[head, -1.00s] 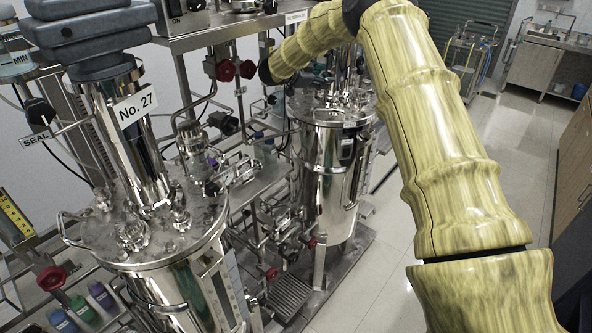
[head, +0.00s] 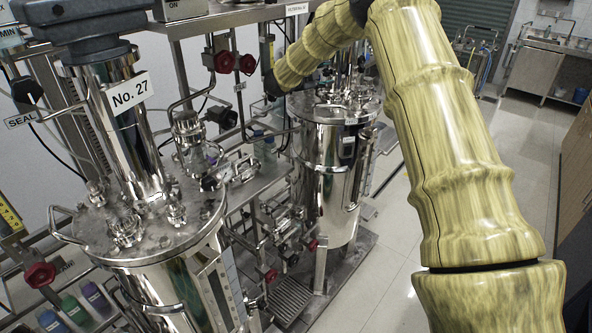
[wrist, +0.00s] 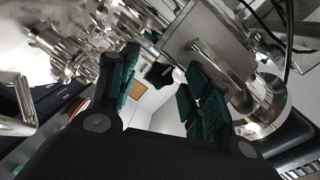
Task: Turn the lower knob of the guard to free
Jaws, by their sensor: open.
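My gripper (wrist: 162,64) shows in the wrist view with its two green-padded fingers apart and nothing held between them. A black lobed knob (wrist: 159,75) shows in the gap between the fingers, beyond the tips; I cannot tell for sure that it is the guard's lower knob. A flat grey panel (wrist: 207,42), possibly part of the guard, lies at the upper right of that gap. In the head view my gripper is hidden behind the far end of my arm and the equipment. No free mark can be read.
A steel vessel labelled No. 27 (head: 175,245) stands at the left front, and a second steel vessel (head: 327,170) stands behind it. Red handwheels (head: 224,62) and pipes crowd the frame between them. Open floor (head: 400,225) lies to the right.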

